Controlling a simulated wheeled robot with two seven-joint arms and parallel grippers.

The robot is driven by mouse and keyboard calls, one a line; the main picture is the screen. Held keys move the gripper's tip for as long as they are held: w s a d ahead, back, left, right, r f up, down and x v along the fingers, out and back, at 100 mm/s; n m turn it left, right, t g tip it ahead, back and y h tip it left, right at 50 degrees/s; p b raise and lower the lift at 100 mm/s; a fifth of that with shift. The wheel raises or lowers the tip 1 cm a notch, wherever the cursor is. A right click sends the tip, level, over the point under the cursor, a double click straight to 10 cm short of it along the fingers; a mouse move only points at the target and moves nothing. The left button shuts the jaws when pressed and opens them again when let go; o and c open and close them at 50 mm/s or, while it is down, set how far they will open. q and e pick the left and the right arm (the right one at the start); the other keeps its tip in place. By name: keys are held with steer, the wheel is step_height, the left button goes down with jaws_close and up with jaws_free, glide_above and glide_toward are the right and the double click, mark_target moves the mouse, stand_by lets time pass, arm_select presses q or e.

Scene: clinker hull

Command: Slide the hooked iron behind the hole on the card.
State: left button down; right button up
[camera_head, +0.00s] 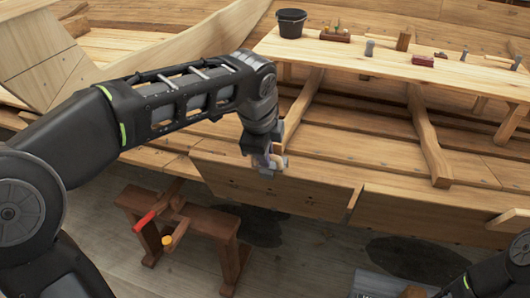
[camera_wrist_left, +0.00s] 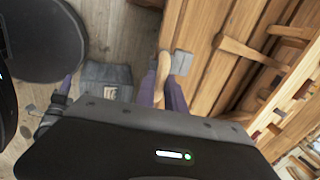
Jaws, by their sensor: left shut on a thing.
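My left gripper (camera_head: 266,160) points down at the upper edge of the hull's lower plank (camera_head: 290,190). It is shut on a tan wooden handle (camera_wrist_left: 163,68), which shows between the fingers in the left wrist view. Grey metal (camera_wrist_left: 182,62) shows beside the handle at the plank edge. I cannot tell whether it is the hooked iron or whether it touches the plank. I cannot make out a card or its hole. My right gripper (camera_wrist_left: 58,98) is small and dark near a grey box; its jaws are unclear.
The grey box (camera_head: 375,285) is at the lower right on the floor side. A bench plank (camera_head: 400,62) behind holds a black bucket (camera_head: 291,23) and several tools. Curved ribs cross the hull.

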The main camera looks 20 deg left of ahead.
arm_select(q)
steer(key=shift+r, duration=0.1)
steer(key=c, duration=1.6)
jaws_free()
steer(key=shift+o, duration=1.4)
steer(key=shift+s, duration=0.1)
step_height(320, 180, up, 7)
steer(key=p, duration=0.6)
steer(key=shift+r+p, duration=0.55)
